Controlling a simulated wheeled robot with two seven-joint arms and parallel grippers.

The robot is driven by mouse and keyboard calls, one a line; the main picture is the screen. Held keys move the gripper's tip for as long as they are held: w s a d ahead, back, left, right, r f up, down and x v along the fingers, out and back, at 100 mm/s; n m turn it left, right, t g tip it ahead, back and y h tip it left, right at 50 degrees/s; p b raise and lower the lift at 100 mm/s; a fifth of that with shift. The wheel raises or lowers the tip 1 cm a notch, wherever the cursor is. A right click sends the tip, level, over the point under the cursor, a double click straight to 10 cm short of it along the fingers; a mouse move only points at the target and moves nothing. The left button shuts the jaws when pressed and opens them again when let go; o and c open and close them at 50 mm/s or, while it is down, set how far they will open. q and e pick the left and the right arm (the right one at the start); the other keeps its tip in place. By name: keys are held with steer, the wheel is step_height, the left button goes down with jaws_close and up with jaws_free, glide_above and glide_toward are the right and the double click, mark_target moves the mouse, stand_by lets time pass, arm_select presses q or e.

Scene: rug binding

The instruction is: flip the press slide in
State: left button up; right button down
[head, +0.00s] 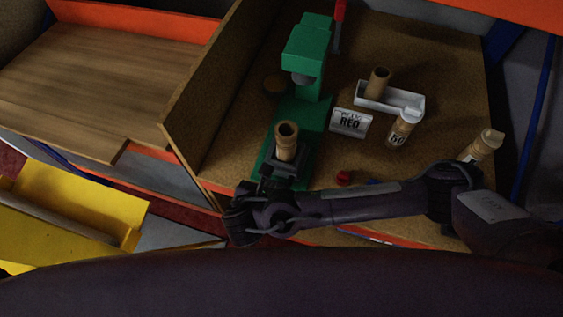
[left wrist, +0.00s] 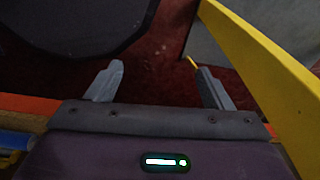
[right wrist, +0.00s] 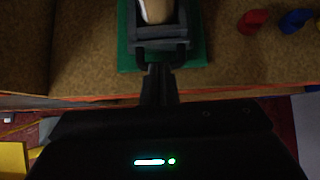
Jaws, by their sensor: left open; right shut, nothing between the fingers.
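The green press (head: 305,60) stands on a brown board. Its dark press slide (head: 291,166) sits at the near end of the green base, out in front of the press head. A cardboard tube (head: 286,142) stands upright on the slide. In the right wrist view the slide (right wrist: 158,46) has a dark bracket at its near edge. My right gripper (right wrist: 158,72) is shut and empty, its fingertips at this near edge; I cannot tell whether they touch. It also shows in the head view (head: 268,186). My left gripper (left wrist: 164,80) is open and empty above the dark red floor.
A white tray (head: 408,99) with a tube, a RED label card (head: 350,123) and labelled tubes stand right of the press. Small red (right wrist: 252,20) and blue (right wrist: 293,20) pieces lie nearby. A brown upright panel (head: 215,85) borders the left. A yellow bin (head: 70,215) is lower left.

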steer(key=p, duration=0.2)
glide_toward(281, 170)
steer(key=x, duration=0.4)
steer(key=shift+w+d, duration=0.1)
steer(key=shift+w, duration=0.05)
steer(key=shift+w+d+f, duration=0.15)
steer(key=shift+w+f, duration=0.25)
steer(key=shift+f, duration=0.15)
arm_select(q)
steer(key=s+r, duration=0.2)
steer(key=shift+s+a+r, duration=0.15)
steer(key=shift+s+a, duration=0.15)
steer(key=shift+a, duration=0.05)
